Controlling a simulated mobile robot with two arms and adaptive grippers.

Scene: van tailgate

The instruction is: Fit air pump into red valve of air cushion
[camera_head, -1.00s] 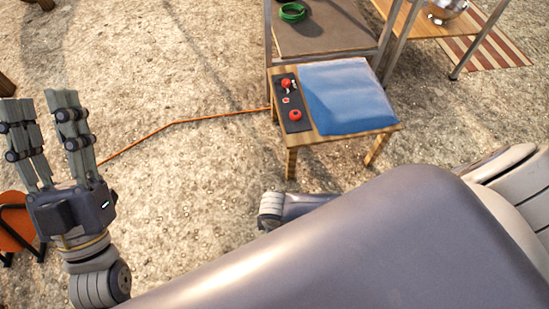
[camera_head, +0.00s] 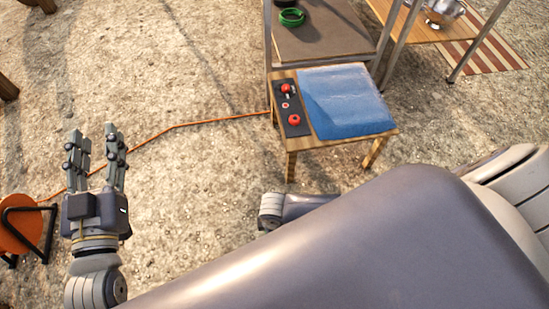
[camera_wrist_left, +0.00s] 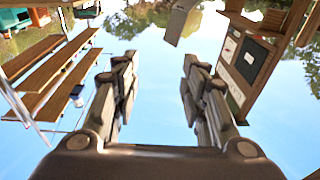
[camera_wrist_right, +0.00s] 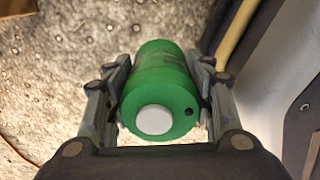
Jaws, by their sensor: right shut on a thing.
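The blue air cushion (camera_head: 350,103) lies on a small wooden table (camera_head: 340,140) in the head view. A dark panel (camera_head: 284,82) beside it carries red round parts: one at the back (camera_head: 286,89), a small one in the middle and one at the front (camera_head: 294,120). Which is the valve I cannot tell. My right gripper (camera_wrist_right: 162,95) is shut on a green cylinder with a white end cap (camera_wrist_right: 160,82), apparently the air pump; neither shows in the head view. My left gripper (camera_head: 97,135) is open, empty and raised, left of the table; its spread fingers also show in the left wrist view (camera_wrist_left: 157,75).
A taller bench (camera_head: 325,35) with a green ring (camera_head: 290,18) stands behind the table. A wooden table with a metal bowl (camera_head: 443,10) is at the back right. An orange cable (camera_head: 200,121) runs across the ground to an orange reel (camera_head: 20,222). Open ground lies between.

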